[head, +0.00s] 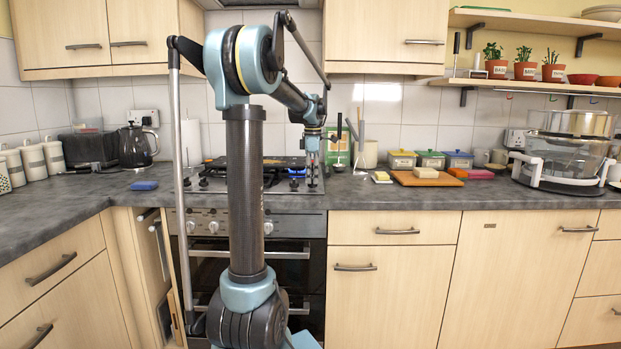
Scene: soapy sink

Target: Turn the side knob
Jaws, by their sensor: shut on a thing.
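My gripper (313,178) points straight down over the right end of the hob (217,186), behind the hob's front edge. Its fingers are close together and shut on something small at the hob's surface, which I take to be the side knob. The knob itself is hidden by the fingers, so its angle cannot be told. Several round knobs (213,227) sit on the oven's front panel below, partly covered by my arm.
A black kettle (133,147) and a blue sponge (145,185) are on the left counter. A wooden board (428,179), several lidded tins (402,159) and a large clear-bowled appliance (566,150) stand on the right. The counter front right of the hob is clear.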

